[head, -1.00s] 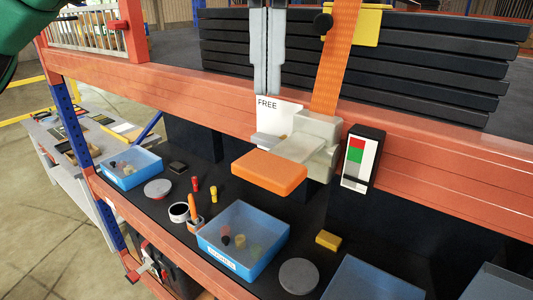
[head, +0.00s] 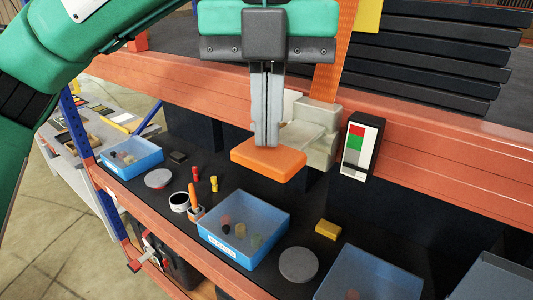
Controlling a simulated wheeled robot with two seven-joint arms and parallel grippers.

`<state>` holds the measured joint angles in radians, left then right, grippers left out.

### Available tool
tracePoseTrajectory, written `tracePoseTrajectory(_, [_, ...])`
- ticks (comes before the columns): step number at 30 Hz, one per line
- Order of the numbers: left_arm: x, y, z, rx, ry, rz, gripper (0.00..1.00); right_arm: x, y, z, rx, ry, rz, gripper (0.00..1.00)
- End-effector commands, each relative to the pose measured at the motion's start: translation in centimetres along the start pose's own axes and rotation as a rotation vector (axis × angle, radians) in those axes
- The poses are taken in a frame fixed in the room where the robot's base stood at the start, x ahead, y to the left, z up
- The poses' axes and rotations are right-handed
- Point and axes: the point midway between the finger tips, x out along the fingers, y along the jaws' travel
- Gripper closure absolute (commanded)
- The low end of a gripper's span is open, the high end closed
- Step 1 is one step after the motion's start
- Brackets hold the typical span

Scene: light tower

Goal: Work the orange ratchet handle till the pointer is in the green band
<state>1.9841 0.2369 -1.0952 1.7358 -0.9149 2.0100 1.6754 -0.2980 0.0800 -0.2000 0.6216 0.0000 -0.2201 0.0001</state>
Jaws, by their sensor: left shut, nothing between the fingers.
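The orange ratchet handle (head: 268,160) sticks out towards me from the grey ratchet body (head: 318,125) on the red beam. An orange strap (head: 331,65) runs up from the ratchet. My left gripper (head: 266,143) is shut and empty, pointing down, with its fingertips at the top of the handle; I cannot tell whether they touch it. The gauge (head: 361,150) to the right has a dark case and a white face with red, green and grey bands. Its pointer is too small to make out. My right gripper is not in view.
Below, a dark shelf carries blue bins (head: 243,228), a grey round lid (head: 298,264), a yellow block (head: 328,229) and a white tape roll (head: 180,201). The red beam (head: 440,145) runs across behind. Dark stacked boards (head: 440,55) lie above it.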

Motion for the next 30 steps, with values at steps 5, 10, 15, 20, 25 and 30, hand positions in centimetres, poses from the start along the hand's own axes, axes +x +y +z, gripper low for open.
tracePoseTrajectory(5, [0.6,0.0,0.0,0.002,0.001,0.0,1.0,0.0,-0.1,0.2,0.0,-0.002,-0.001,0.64])
tracePoseTrajectory(10, [0.6,0.0,0.0,0.001,0.0,0.0,1.0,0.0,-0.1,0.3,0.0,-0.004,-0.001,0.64])
tracePoseTrajectory(15, [0.8,0.0,0.0,0.001,0.001,0.001,1.0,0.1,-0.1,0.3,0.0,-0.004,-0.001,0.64])
tracePoseTrajectory(20, [2.2,0.0,0.1,0.001,0.001,0.001,1.0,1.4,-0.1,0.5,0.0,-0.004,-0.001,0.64])
tracePoseTrajectory(25, [4.3,0.0,0.3,0.001,0.001,0.001,1.0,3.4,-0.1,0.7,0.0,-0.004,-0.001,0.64])
tracePoseTrajectory(30, [4.6,0.0,0.4,0.001,0.001,0.002,1.0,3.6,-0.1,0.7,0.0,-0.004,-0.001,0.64])
